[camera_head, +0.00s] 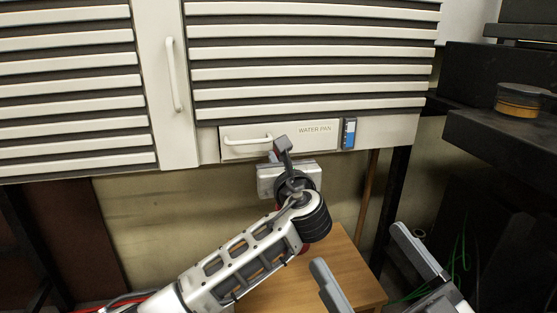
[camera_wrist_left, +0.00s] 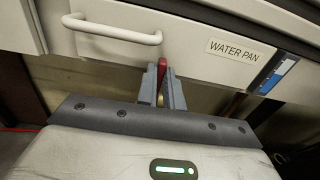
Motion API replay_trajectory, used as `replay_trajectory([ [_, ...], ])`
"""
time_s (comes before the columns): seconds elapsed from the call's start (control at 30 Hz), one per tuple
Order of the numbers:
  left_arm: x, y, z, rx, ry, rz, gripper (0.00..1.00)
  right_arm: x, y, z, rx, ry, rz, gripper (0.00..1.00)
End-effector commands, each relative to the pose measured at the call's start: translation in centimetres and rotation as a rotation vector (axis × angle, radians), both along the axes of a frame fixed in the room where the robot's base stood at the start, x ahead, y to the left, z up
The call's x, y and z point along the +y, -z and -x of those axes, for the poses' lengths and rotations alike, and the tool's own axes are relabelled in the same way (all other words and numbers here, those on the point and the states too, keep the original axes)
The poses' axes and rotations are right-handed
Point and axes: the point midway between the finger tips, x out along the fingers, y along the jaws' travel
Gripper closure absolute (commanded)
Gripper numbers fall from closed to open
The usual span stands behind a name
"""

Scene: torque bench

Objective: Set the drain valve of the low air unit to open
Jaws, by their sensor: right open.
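The air unit (camera_head: 300,60) is a pale louvred cabinet with a drawer marked WATER PAN (camera_head: 315,130) at its bottom edge. In the left wrist view a red lever (camera_wrist_left: 162,66), seemingly the drain valve handle, stands under the drawer (camera_wrist_left: 195,45). My left gripper (camera_head: 282,142) is just below the drawer handle. In the left wrist view its fingers (camera_wrist_left: 162,84) are close together with the red lever between their tips. The valve body and the lever's full angle are hidden. My right gripper (camera_head: 358,246) is open and empty at the lower right.
The drawer has a white bar handle (camera_head: 248,140) and a blue-and-white label (camera_head: 349,133) beside it. A wooden surface (camera_head: 345,270) lies below. A dark shelf (camera_head: 500,140) with a round object (camera_head: 520,100) stands at the right. Green wires (camera_head: 462,252) hang there.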

Motion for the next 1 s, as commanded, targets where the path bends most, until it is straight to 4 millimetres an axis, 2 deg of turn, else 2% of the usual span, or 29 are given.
replay_trajectory([
  [0.33, 0.0, 0.2, 0.1, -0.022, -0.001, -0.008, 1.0, 0.0, 0.1, 0.0, 0.0, 0.0, 0.001, 0.0],
  [0.57, -0.1, 0.7, 0.6, -0.125, -0.001, -0.046, 1.0, -0.1, 0.0, 0.1, -0.035, 0.009, 0.005, 0.0],
  [0.73, -0.3, 1.2, 1.0, -0.246, -0.001, -0.085, 1.0, 0.1, -1.7, 0.5, -0.18, 0.012, 0.043, 0.0],
  [1.0, -0.5, 1.8, 1.6, -0.428, 0.0, -0.144, 1.0, 0.2, -3.0, 1.3, -0.315, 0.02, 0.07, 0.0],
])
